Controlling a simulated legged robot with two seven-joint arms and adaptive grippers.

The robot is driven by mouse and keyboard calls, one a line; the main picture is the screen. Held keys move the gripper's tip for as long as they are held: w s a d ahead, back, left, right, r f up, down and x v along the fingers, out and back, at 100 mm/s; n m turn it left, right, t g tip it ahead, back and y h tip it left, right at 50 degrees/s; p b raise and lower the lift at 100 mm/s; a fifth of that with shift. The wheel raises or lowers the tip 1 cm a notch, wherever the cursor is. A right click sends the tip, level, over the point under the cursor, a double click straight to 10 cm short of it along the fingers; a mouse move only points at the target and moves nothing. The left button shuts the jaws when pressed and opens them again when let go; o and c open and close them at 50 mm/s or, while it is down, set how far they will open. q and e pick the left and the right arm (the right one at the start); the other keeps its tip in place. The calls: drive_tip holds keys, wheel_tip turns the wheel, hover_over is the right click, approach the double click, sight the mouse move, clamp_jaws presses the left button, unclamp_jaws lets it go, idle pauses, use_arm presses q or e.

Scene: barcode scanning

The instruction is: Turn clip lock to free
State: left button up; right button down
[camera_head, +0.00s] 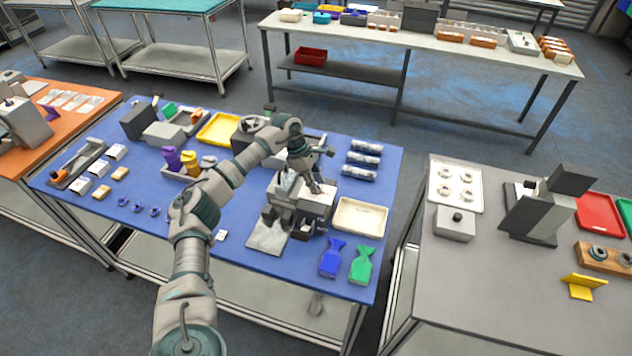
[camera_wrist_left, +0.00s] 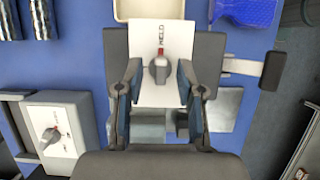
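The clip lock is a dark grey knob (camera_wrist_left: 160,70) on a white panel (camera_wrist_left: 178,37). A red mark sits above the knob, by lettering that seems to read HELD. In the head view, the grey and white fixture (camera_head: 283,222) stands at the right part of the blue table, partly hidden by my gripper. My left gripper (camera_head: 314,184) is over the fixture. In the left wrist view its two fingers (camera_wrist_left: 160,78) are open, one on each side of the knob, with white panel showing between. My right gripper is not in view.
A second white box with a knob (camera_wrist_left: 52,136) is at the left in the wrist view. A cream tray (camera_head: 360,216), a blue pouch (camera_head: 331,258) and a green pouch (camera_head: 361,265) lie right of the fixture. Several silver cylinders (camera_head: 361,159) lie behind.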

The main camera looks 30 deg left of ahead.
use_arm(q)
drive_tip(key=shift+f, duration=0.1)
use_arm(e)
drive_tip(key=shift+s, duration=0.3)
use_arm(q)
clamp_jaws()
drive_tip(key=n, duration=0.2)
drive_tip(key=n+t, duration=0.1)
drive_tip(key=n, duration=0.1)
drive_tip(key=shift+s+t+y+p, duration=0.15)
drive_tip(key=shift+t+y+p, duration=0.15)
drive_tip(key=n+t+y, duration=0.1)
drive_tip(key=n, duration=0.3)
drive_tip(key=shift+d+n, duration=0.15)
drive_tip(key=shift+n, duration=0.15)
drive_tip(key=n+t+y, duration=0.1)
drive_tip(key=n+y, duration=0.1)
drive_tip(key=n, duration=0.2)
drive_tip(key=shift+d, duration=0.1)
drive_tip(key=n+y, duration=0.1)
drive_tip(key=n, duration=0.1)
drive_tip(key=n+b, duration=0.1)
drive_tip(key=n, duration=0.2)
drive_tip(key=shift+y, duration=0.4)
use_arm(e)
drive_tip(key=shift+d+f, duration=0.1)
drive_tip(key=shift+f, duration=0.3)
use_arm(q)
drive_tip(key=shift+r+n, duration=0.2)
drive_tip(key=shift+n, duration=0.1)
